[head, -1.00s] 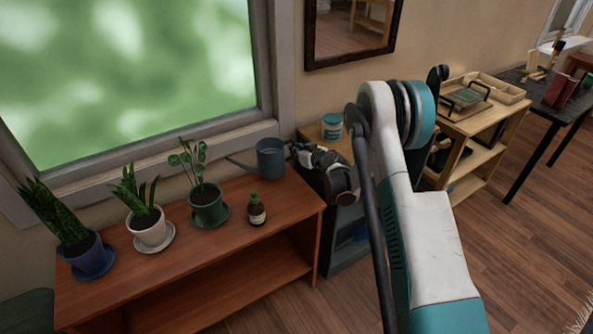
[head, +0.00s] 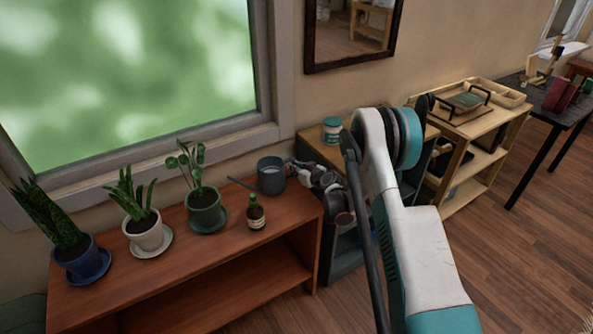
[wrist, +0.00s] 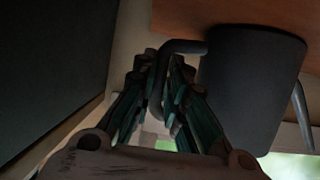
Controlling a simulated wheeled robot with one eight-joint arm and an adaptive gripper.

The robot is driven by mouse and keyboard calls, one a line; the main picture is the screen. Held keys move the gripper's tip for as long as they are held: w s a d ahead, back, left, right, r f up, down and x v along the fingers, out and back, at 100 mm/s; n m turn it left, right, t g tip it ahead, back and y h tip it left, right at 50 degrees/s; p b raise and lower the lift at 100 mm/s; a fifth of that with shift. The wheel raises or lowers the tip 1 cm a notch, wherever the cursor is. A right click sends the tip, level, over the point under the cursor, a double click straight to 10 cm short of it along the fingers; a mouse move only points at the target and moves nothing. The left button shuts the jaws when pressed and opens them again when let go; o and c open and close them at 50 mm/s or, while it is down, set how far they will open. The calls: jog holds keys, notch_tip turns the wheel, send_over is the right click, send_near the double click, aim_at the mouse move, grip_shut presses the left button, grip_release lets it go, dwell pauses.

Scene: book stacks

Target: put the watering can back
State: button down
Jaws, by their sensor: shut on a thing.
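The watering can (head: 271,178) is dark grey with an open top and a thin spout pointing left. It is at the right end of the wooden plant bench (head: 180,262), by the window; whether its base touches the top I cannot tell. My gripper (head: 296,168) is at its right side. In the wrist view, my gripper (wrist: 163,62) is shut on the can's handle, which runs between the fingers. The can's body (wrist: 248,85) is beside the fingers, and its spout shows at the right edge. The finger contact is partly in shadow.
Three potted plants, including the green pot (head: 204,212), stand to the left. A teal-labelled jar (head: 332,130) is on the cabinet to the right. The bench front is clear.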

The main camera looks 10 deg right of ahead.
jog(key=c, duration=1.6)
grip_release()
jog(key=shift+f, duration=0.1)
jog(key=shift+s+r, duration=0.1)
jog(key=shift+r, duration=0.1)
jog(key=p+v, duration=0.4)
jog(key=v, duration=0.8)
jog(key=s+a+r+g, duration=0.1)
jog(key=s+a+r, duration=0.1)
jog(key=s+r, duration=0.45)
jog(key=s+a+r+m+g+h, duration=0.1)
jog(key=s+a+r, duration=0.15)
jog(key=r, duration=0.75)
jog(key=s+a+r+g, duration=0.1)
jog(key=s+a+r, duration=0.1)
jog(key=s+r, duration=0.45)
jog(key=s+r+m+g+h, duration=0.1)
jog(key=s+r, duration=0.1)
jog(key=s, duration=1.1)
jog(key=s+d+r+m+g+h, duration=0.1)
jog(key=s+r+h, duration=0.1)
jog(key=s, duration=1.1)
jog(key=shift+r+m+g, duration=0.3)
jog(key=shift+r+g, duration=0.1)
jog(key=shift+r, duration=0.05)
jog(key=shift+s, duration=0.15)
